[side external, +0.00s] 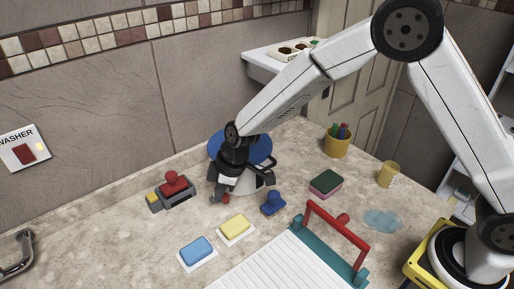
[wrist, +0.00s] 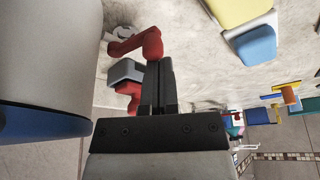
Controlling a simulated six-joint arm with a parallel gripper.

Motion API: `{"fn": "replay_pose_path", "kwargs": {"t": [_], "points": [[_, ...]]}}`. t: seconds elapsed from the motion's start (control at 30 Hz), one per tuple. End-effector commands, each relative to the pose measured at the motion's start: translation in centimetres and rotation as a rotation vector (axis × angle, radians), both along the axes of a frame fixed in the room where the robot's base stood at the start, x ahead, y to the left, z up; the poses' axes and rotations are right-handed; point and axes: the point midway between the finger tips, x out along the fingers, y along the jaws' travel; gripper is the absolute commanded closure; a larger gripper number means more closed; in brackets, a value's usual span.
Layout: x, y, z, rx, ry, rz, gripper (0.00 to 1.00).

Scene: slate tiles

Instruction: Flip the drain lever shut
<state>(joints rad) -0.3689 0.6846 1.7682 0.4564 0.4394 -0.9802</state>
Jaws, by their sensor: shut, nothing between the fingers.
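A red lever (wrist: 137,43) with a bent handle shows beside my fingertips in the wrist view. In the side view a small red part (side external: 226,199) shows low at my fingertips, by the foot of a white container with a blue top (side external: 262,150). The arm's end hides part of this container. My gripper (side external: 219,192) points down there, its two dark fingers together and empty. It also shows in the wrist view (wrist: 158,70), its fingertips close to the lever; whether they touch it I cannot tell. The lever's mounting is partly hidden.
A grey device with a red knob (side external: 174,183) stands left of my gripper. Yellow (side external: 235,227) and blue (side external: 196,250) sponges lie in front, with a blue stamp-like piece (side external: 273,203) to the right. A rack with a red handle (side external: 335,228) stands nearer the camera.

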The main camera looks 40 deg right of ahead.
Motion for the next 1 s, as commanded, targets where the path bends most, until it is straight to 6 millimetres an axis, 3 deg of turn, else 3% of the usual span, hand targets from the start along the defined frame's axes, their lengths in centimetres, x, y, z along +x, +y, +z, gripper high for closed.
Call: {"fn": "replay_pose_path", "kwargs": {"t": [1.0], "points": [[1.6, 0.5, 0.0, -0.001, 0.001, 0.0, 1.0]]}}
